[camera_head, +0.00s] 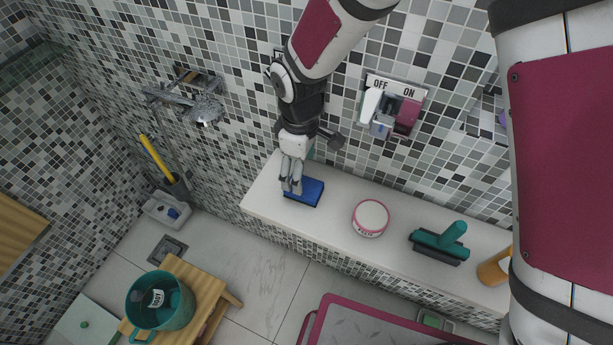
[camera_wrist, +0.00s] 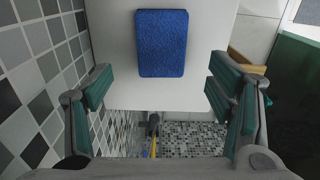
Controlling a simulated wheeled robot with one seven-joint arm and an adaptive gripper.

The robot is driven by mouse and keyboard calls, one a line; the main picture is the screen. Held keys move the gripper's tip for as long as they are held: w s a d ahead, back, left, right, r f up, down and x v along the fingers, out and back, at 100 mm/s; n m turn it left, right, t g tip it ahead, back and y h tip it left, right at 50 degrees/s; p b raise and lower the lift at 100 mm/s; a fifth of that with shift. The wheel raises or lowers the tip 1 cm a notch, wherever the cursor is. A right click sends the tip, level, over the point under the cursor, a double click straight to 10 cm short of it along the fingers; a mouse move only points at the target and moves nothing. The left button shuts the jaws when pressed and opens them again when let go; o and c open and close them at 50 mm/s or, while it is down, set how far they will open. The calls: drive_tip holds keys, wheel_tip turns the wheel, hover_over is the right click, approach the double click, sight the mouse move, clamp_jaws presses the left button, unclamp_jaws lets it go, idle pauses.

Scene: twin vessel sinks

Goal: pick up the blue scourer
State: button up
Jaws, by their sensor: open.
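The blue scourer (camera_head: 309,191) is a small flat rectangular block. It lies on the white ledge along the tiled wall, near the ledge's left end. In the wrist view the scourer (camera_wrist: 162,43) shows whole at the top middle. My gripper (camera_head: 291,190) is over the left side of the scourer in the head view and hides part of it. In the wrist view my gripper (camera_wrist: 157,90) is open and empty, its teal-padded fingers wide apart, with the scourer ahead between their lines. I cannot tell the exact height above the ledge.
On the white ledge (camera_head: 335,224), to the right, stand a pink-rimmed white tub (camera_head: 370,218), a teal-handled brush (camera_head: 440,242) and an orange bottle (camera_head: 494,267). The tiled wall rises close behind the ledge.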

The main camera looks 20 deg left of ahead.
sight(304, 186)
drive_tip(key=shift+s+d+f, duration=0.1)
drive_tip(key=shift+s+f, duration=0.15)
drive_tip(key=shift+f, duration=0.65)
drive_tip(key=shift+w+d+f+p, duration=0.15)
drive_tip(key=shift+f+p, duration=0.2)
drive_tip(key=shift+f, duration=0.9)
drive_tip(key=shift+d+f+p, duration=0.15)
drive_tip(key=shift+f+p, duration=0.15)
drive_tip(key=shift+f, duration=0.9)
drive_tip(key=c, duration=1)
